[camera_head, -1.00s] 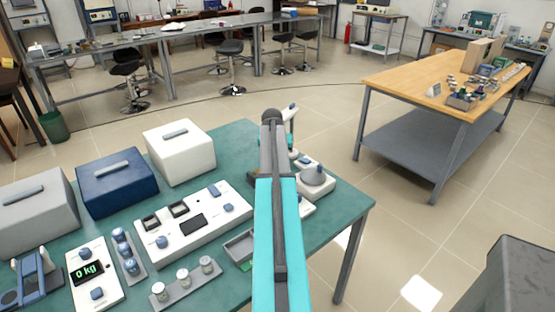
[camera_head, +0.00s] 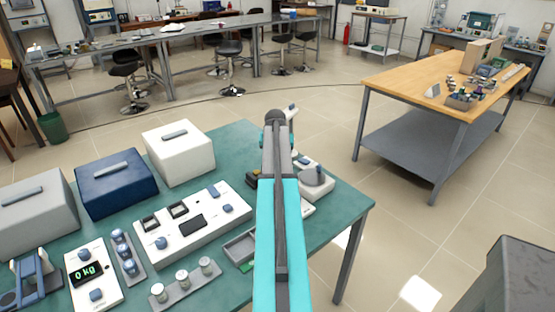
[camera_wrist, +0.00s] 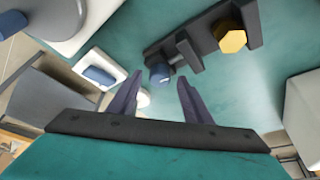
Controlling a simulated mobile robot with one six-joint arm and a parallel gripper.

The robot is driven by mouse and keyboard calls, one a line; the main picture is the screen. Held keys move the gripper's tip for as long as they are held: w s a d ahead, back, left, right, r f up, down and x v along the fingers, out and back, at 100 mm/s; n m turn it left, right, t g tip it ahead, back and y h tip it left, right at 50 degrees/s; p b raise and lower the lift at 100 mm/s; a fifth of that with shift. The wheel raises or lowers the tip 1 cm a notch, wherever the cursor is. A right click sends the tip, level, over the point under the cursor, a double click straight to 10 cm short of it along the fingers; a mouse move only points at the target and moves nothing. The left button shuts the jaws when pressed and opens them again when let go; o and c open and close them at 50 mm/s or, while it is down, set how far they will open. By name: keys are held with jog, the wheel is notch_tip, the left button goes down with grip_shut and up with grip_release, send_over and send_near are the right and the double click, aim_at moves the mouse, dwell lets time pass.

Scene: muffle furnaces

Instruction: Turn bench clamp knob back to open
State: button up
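The bench clamp (camera_wrist: 188,50) is a dark bar with upright jaws on the green bench top, in the upper middle of the wrist view. Its blue knob (camera_wrist: 159,73) sticks out at the lower left end. A yellow hexagonal piece (camera_wrist: 232,40) sits in the clamp at the other end. My gripper (camera_wrist: 158,80) is open, and its two dark fingers lie to either side of the knob in the picture. I see no contact, and cannot tell the depth between fingertips and knob. In the head view only a dark bit of the clamp (camera_head: 252,178) shows left of my arm.
To the left are a grey tray (camera_head: 238,246), a white control panel (camera_head: 168,220) and box-shaped furnaces, one white (camera_head: 180,152). The wooden table (camera_head: 420,85) is apart.

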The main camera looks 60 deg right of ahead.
dwell(0.3)
jog(key=b+v, duration=0.2)
jog(key=v, duration=1.1)
jog(key=shift+a+r, duration=0.2)
jog(key=shift+r, duration=0.15)
dwell(0.6)
